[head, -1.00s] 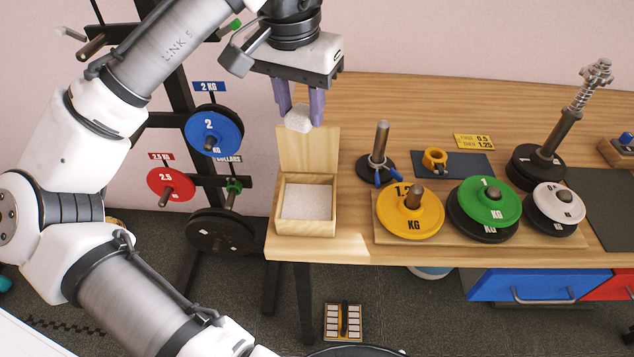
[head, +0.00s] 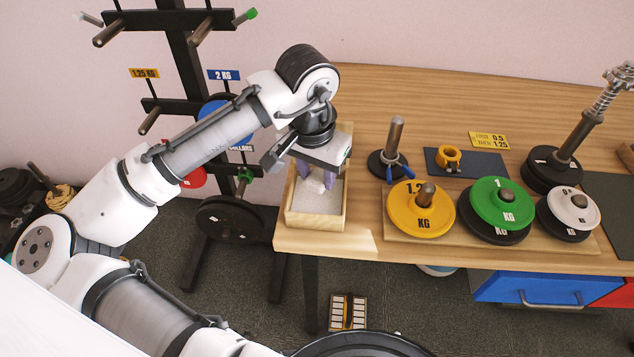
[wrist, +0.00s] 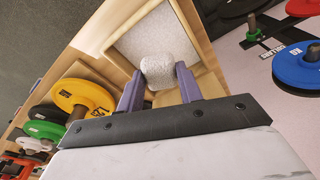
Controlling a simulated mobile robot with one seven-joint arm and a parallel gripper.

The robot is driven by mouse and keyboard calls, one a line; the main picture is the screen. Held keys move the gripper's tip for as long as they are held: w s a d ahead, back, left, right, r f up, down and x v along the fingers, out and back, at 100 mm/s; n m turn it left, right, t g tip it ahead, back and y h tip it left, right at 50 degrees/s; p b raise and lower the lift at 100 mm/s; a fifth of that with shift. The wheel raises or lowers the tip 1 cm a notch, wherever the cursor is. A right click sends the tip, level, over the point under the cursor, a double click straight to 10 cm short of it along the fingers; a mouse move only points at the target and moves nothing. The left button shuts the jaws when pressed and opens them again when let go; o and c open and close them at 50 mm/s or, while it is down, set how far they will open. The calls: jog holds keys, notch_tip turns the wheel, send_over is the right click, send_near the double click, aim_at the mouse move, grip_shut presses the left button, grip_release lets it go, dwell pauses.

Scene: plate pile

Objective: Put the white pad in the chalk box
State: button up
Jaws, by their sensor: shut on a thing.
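The white pad (wrist: 157,69) is a small rounded white block, held between the two purple fingers of my gripper (wrist: 158,88) in the wrist view. In the head view my gripper (head: 318,178) points down over the wooden chalk box (head: 316,222), and only a part of the pad (head: 316,186) shows between the fingers.
The box stands at the table's left front corner. To its right are a post with blue handles (head: 393,150), a yellow plate (head: 420,212), a green plate (head: 502,203) and a white plate (head: 573,208). A plate rack (head: 190,90) stands left of the table.

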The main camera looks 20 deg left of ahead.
aim_at(316, 179)
jog(key=shift+f, duration=1.8)
jog(key=shift+f, duration=0.2)
jog(key=o, duration=0.9)
jog(key=shift+r, duration=0.1)
jog(key=r, duration=0.4)
jog(key=s+r, duration=0.1)
jog(key=r, duration=0.7)
jog(key=shift+s+r, duration=0.1)
jog(key=shift+s, duration=0.15)
